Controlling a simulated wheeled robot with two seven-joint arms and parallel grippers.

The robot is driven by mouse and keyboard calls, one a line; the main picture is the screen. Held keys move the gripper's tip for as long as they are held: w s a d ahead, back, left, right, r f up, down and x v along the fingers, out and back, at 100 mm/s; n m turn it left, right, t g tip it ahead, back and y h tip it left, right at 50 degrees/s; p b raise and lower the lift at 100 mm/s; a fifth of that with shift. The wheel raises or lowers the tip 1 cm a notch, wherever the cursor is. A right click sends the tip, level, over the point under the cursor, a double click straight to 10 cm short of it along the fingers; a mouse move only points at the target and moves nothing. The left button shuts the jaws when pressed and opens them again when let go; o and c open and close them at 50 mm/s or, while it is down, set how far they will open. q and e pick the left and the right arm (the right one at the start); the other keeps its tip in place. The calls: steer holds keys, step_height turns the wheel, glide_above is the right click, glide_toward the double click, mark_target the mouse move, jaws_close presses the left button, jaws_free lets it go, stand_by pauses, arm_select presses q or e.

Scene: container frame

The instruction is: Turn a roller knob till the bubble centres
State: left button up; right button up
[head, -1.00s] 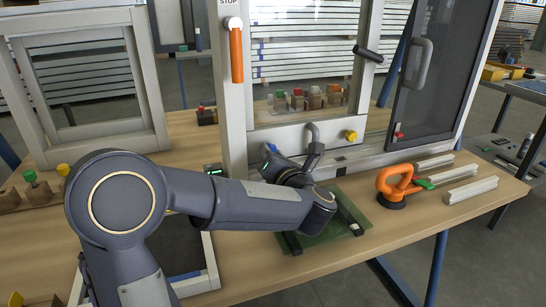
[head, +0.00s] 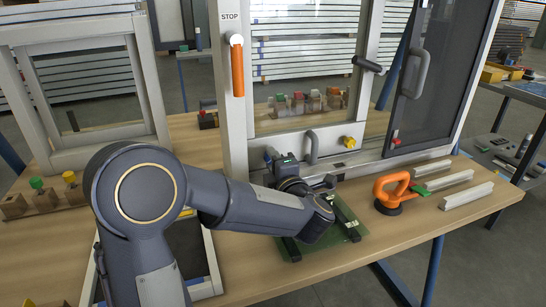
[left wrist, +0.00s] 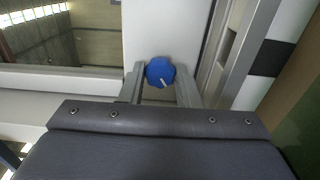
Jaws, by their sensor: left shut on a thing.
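A blue roller knob (left wrist: 160,72) with a white pointer line shows in the left wrist view, in front of a pale frame member. My left gripper (left wrist: 160,85) has one finger on each side of the knob and is shut on it. In the head view the left gripper (head: 270,157) is at the lower left of the upright door frame (head: 325,137), partly hidden by its own wrist. The knob is hardly visible there. I cannot make out a bubble in either view. My right gripper is not in view.
An orange suction lifter (head: 393,190) and pale metal profiles (head: 465,194) lie to the right on the wooden table (head: 350,262). A dark green mat (head: 345,230) lies below my wrist. An orange handle (head: 238,70) is on the frame's left post. Coloured knobs on blocks (head: 38,190) stand at left.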

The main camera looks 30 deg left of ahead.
arm_select(q)
steer(key=m+p, duration=0.3)
steer(key=m, duration=0.2)
steer(key=shift+r, duration=0.1)
steer(key=shift+m+p, duration=0.8)
steer(key=shift+m, duration=0.5)
steer(key=shift+f, duration=0.2)
steer(key=o, duration=1)
steer(key=shift+r, duration=0.1)
steer(key=shift+c, duration=0.2)
steer(key=v, duration=0.8)
